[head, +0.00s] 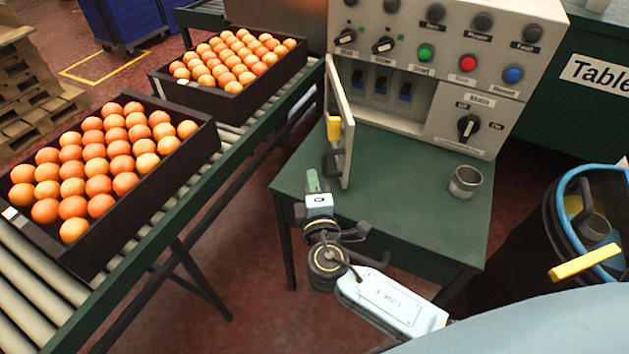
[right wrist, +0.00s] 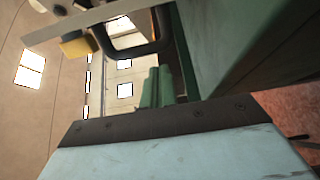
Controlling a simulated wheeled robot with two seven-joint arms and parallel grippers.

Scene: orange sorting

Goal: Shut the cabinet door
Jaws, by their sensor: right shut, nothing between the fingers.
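The cabinet door (head: 341,120) stands open in the head view, swung out toward me from the left side of the control cabinet (head: 440,75). It carries a yellow block and a dark handle (head: 334,161). Behind it, the open compartment shows several blue switches (head: 381,84). My right gripper (head: 312,181), with green fingers, is at the left part of the table, just in front of and left of the door's lower edge. It is shut and empty. In the right wrist view the green fingers (right wrist: 157,88) lie together near the dark handle frame (right wrist: 135,48); I cannot tell whether they touch it. My left gripper is not in view.
The cabinet stands on a green table (head: 420,210) with a metal cup (head: 465,182) at right. A roller conveyor (head: 190,190) with two crates of oranges runs along the left. A blue-rimmed bin (head: 590,175) stands at the right. The table's front middle is clear.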

